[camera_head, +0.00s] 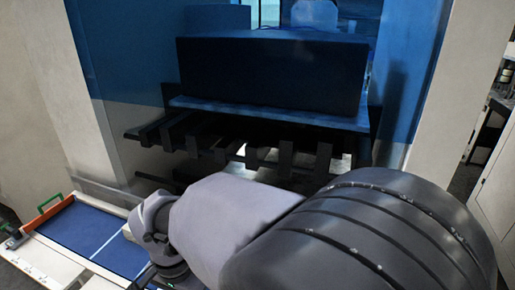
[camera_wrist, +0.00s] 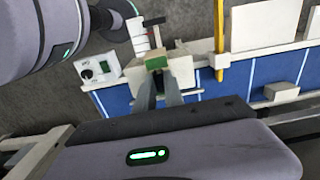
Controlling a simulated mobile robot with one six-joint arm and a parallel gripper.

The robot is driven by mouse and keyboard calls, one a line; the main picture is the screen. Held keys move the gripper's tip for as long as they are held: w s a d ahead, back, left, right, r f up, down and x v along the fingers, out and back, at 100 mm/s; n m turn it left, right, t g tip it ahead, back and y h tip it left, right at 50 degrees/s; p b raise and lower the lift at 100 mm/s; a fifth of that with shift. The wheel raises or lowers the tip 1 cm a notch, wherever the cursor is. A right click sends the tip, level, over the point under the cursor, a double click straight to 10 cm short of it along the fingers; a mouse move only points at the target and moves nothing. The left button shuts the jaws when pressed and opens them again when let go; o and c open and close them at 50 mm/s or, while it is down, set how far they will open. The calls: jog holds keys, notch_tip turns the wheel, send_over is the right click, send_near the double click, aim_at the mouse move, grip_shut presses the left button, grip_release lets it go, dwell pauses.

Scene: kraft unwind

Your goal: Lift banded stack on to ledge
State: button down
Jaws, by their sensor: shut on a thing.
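My gripper (camera_wrist: 160,88) shows in the wrist view, its two grey fingers pointing away over the blue surface. Its fingertips are closed on a small tan block with a green face (camera_wrist: 155,61), which looks like the banded stack. A white block lies close behind the fingertips, and I cannot tell whether the held piece touches it. A pale ledge-like strip (camera_wrist: 238,54) runs along the edge of the blue surface; I cannot tell whether it is the task's ledge. In the head view my arm hides the gripper and the held piece.
A dark slatted rack (camera_head: 250,150) bears a large dark block (camera_head: 270,70).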

jog(key=shift+a, duration=0.15)
jog(key=w+a+p, duration=0.4)
jog(key=a, duration=0.7)
jog(key=shift+a, duration=0.15)
jog(key=w+a+p, duration=0.4)
jog(key=a+p, duration=0.5)
jog(key=a, duration=0.2)
jog(key=shift+p, duration=0.35)
jog(key=shift+w, duration=0.2)
